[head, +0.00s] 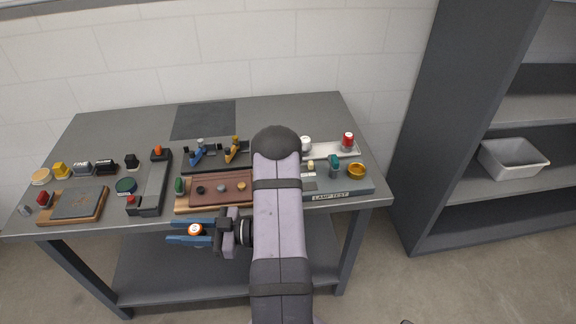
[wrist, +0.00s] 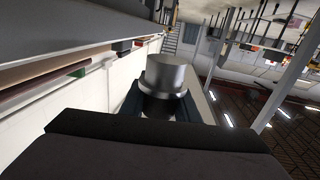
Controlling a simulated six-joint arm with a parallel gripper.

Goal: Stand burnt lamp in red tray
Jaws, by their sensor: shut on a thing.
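My gripper (head: 180,231) is in front of the table's front edge, with its blue fingers pointing left. It is shut on a small lamp-like thing (head: 195,230) with an orange and white top. In the wrist view the held thing (wrist: 166,75) shows a silver metal cylinder with a wider collar between the fingers. I cannot tell from its look whether it is burnt. A reddish-brown tray (head: 235,201) with several small round things lies at the table's front middle. No brighter red tray shows clearly. My arm hides part of the table right of it.
A grey stand labelled LAMP TEST (head: 330,196) is at the front right, with a gold bowl (head: 357,171). A pale tray (head: 318,153) holds a red can (head: 348,142). A wooden board (head: 96,212) is at the left. A shelf (head: 480,215) with a grey bin (head: 513,158) stands right.

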